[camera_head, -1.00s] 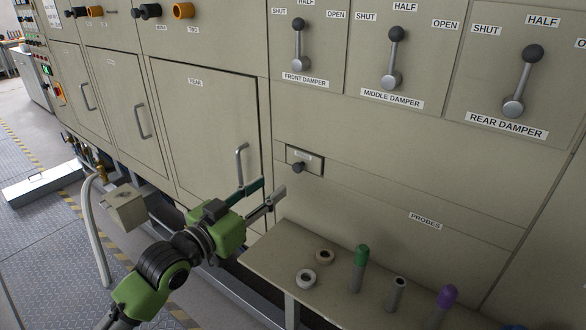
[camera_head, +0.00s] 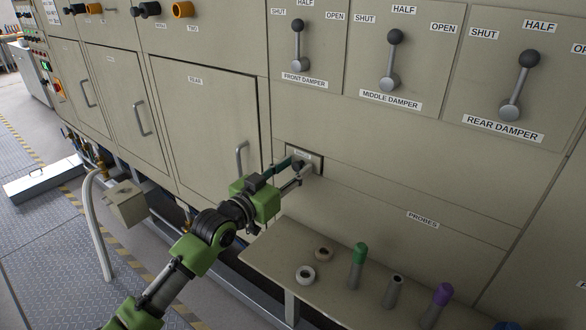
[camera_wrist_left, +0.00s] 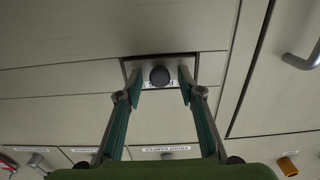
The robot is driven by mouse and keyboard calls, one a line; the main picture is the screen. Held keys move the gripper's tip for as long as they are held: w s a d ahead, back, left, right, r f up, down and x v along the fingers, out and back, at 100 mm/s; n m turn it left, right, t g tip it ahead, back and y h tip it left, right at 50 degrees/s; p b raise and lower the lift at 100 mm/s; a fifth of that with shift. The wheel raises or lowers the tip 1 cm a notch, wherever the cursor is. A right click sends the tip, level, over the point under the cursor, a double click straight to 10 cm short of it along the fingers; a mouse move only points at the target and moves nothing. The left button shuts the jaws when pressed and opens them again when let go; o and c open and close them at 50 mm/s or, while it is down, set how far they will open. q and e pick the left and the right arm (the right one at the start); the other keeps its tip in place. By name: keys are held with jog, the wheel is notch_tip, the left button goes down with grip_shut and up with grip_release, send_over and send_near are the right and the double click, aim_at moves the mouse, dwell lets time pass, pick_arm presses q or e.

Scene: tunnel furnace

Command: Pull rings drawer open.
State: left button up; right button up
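The rings drawer (camera_head: 315,160) is a small plate with a label and a dark round knob, set in the beige furnace panel; it looks shut. Its knob (camera_wrist_left: 159,76) shows in the left wrist view, between my fingers. My left gripper (camera_head: 303,165) is at the drawer front, its two fingers either side of the knob. In the left wrist view the left gripper (camera_wrist_left: 160,78) is open, with a gap between each fingertip and the knob. In the head view the fingers partly hide the knob and plate. My right gripper is not in view.
A shelf (camera_head: 262,250) below holds two rings (camera_head: 305,274) and several upright probes (camera_head: 358,265). The rear door handle (camera_head: 241,158) is just left of my gripper. Damper levers (camera_head: 297,45) are above.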

pick_arm(q)
grip_shut()
jog(key=shift+s+a, duration=0.15)
jog(key=p+v, duration=0.4)
jog(key=v, duration=0.8)
jog(key=shift+s+a+p, duration=0.2)
jog(key=shift+s+p, duration=0.1)
jog(key=shift+p, duration=0.05)
grip_release()
